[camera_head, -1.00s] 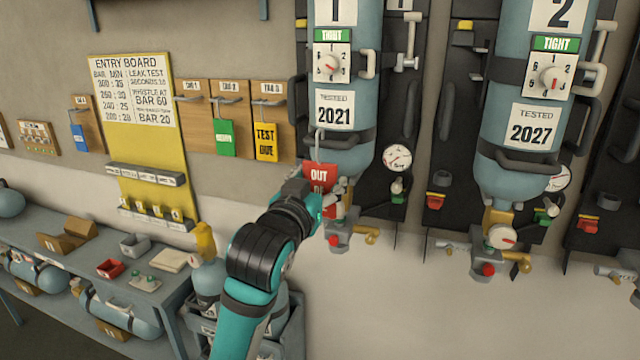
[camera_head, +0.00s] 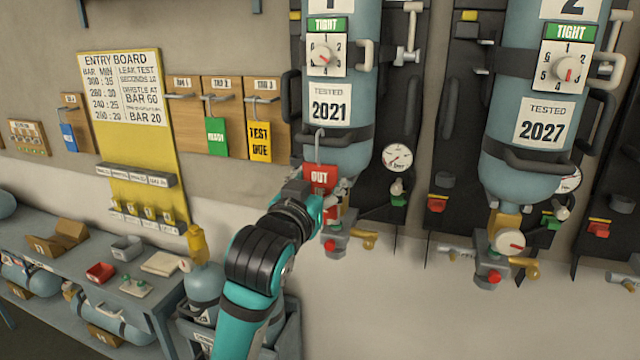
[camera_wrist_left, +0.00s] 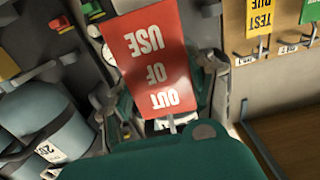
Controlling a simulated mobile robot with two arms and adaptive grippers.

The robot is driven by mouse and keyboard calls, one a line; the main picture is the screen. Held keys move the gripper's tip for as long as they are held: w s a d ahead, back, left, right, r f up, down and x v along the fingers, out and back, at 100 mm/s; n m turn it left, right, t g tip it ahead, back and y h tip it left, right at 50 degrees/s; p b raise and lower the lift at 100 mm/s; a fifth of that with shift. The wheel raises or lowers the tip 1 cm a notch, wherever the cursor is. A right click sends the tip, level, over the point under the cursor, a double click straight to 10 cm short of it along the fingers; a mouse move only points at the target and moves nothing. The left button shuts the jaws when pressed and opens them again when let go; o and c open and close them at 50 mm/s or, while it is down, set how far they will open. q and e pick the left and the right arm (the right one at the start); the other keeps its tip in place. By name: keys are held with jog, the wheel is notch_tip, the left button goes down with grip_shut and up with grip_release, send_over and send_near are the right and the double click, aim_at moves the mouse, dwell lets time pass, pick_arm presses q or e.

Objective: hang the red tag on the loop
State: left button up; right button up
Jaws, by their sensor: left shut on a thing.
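The red tag (camera_head: 320,179) reads OUT and hangs upright below a thin pale wire hook (camera_head: 319,140), in front of the lower end of the cylinder marked 2021 (camera_head: 348,75). My left gripper (camera_head: 326,192) is shut on the tag, its fingers partly hidden behind my wrist and the tag. In the left wrist view the tag (camera_wrist_left: 150,62) shows upside down, reading OUT OF USE. A dark loop-like handle (camera_head: 352,137) crosses the cylinder's lower end close to the hook's top. I cannot tell whether they touch. My right gripper is out of view.
A second cylinder (camera_head: 510,85) stands to the right. Green and yellow tags hang on pegboards (camera_head: 232,142) to the left. A gauge (camera_head: 397,157) and valve fittings lie right of the tag. A bench (camera_head: 30,235) with small trays is at lower left.

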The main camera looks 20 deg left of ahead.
pick_arm(q)
jog(key=shift+w+f, duration=0.1)
jog(key=shift+f, duration=0.1)
jog(key=shift+w, duration=0.1)
jog(key=o, duration=1.2)
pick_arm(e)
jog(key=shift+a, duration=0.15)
